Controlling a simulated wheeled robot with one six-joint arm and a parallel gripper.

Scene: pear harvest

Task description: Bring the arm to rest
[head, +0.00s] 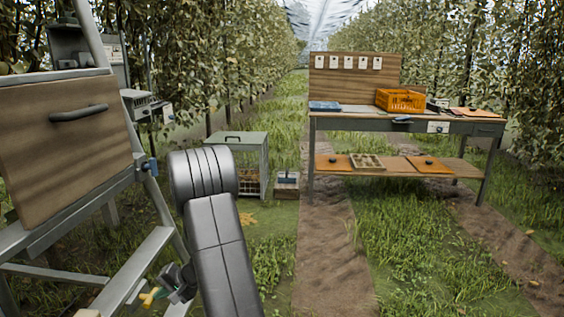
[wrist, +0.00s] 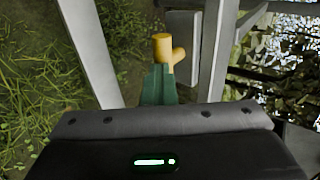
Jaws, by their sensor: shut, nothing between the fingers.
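My gripper (head: 163,292) is at the lower left of the head view, low beside the grey ladder-like frame (head: 150,250). In the wrist view my gripper (wrist: 158,76) shows as green fingers closed together, with nothing seen between them. A yellow piece (wrist: 162,47) with a short side branch shows at the fingertips. I cannot tell whether it is part of the fingers or a thing just beyond them. My dark grey arm (head: 222,240) reaches up through the lower middle of the head view and bends down toward the frame.
A wooden panel (head: 60,135) with a dark handle is on the frame at left. A cage-like box (head: 240,146) stands on the grass behind my arm. A workbench (head: 375,122) with an orange crate (head: 400,100) stands at right. Grass (head: 400,230) in front of it is open.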

